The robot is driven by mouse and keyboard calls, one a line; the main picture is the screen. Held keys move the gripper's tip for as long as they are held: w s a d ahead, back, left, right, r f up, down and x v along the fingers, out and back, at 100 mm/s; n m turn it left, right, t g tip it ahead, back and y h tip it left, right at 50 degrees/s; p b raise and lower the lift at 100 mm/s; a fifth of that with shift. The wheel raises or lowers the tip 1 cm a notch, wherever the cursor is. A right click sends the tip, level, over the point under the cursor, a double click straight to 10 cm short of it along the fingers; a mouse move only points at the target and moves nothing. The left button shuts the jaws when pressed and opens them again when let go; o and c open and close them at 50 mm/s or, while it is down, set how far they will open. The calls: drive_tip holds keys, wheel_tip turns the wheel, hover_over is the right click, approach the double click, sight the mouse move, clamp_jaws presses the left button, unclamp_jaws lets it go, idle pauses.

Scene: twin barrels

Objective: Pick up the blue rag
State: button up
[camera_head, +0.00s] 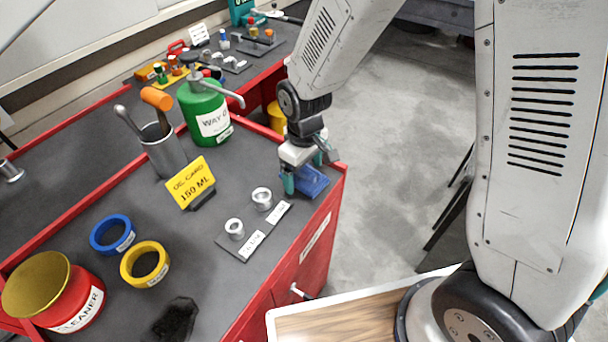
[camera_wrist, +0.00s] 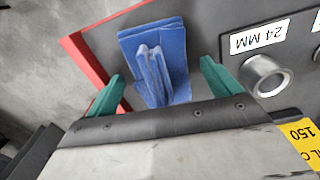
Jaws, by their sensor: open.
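The blue rag (camera_head: 312,181) lies folded on the dark top of the red cart, close to its right edge. In the wrist view the blue rag (camera_wrist: 157,60) shows a raised fold in its middle. My gripper (camera_head: 304,180) is over the rag in the head view and hides part of it. In the wrist view my gripper's teal fingers (camera_wrist: 160,85) are apart, one on each side of the raised fold, with nothing held. I cannot tell how far the fingertips are above the cart top.
A small plate with two metal sockets (camera_head: 262,198) lies left of the rag. A green bottle (camera_head: 205,110), a yellow sign (camera_head: 190,182) and a metal cup of tools (camera_head: 165,150) stand behind. The cart's red edge (camera_wrist: 85,60) is close beside the rag.

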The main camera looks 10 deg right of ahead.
drive_tip(key=c, duration=1.1)
drive_tip(key=shift+r, duration=0.1)
